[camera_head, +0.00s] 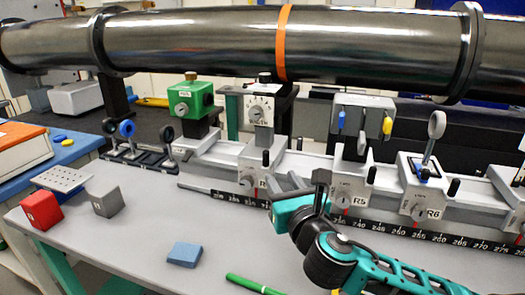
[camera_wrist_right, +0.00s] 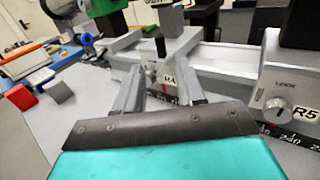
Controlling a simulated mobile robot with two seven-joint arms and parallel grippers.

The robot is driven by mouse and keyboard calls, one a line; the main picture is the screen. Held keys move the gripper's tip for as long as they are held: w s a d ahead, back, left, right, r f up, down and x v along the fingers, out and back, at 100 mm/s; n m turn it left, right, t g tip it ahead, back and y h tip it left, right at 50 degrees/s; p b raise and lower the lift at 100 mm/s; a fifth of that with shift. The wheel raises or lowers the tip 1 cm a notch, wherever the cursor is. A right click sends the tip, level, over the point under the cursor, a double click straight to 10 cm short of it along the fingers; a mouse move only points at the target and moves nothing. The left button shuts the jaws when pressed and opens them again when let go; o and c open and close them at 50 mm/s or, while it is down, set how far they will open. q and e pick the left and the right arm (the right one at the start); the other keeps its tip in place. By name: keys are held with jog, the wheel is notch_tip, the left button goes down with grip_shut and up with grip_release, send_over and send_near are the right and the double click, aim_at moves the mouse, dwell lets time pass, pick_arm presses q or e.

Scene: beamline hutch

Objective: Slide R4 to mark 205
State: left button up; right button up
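The R4 carriage (camera_head: 250,170) is a light grey block on the rail, carrying a grey box with a round dial (camera_head: 262,107). Its label R4 and lock knob face me in the right wrist view (camera_wrist_right: 165,75). The black number scale (camera_head: 375,222) runs along the rail's front; its left-end digits are too small to read surely. My right gripper (camera_head: 287,184) is at R4's front right in the head view. In the right wrist view its two grey fingers (camera_wrist_right: 163,92) stand apart, either side of R4's front, without clear contact. My left gripper is not in view.
The R5 carriage (camera_head: 350,180) stands close right of R4, with R6 (camera_head: 415,190) beyond. A green box (camera_head: 190,97) stands on the rail to the left. A large pipe (camera_head: 200,40) spans above. A red cube (camera_head: 42,210), grey cube (camera_head: 106,200) and blue block (camera_head: 185,254) lie on the bench.

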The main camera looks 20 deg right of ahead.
aim_at(267, 157)
jog(key=w+b, duration=0.1)
jog(key=w, duration=1.1)
jog(key=shift+s, duration=0.1)
jog(key=shift+c, duration=0.2)
grip_shut()
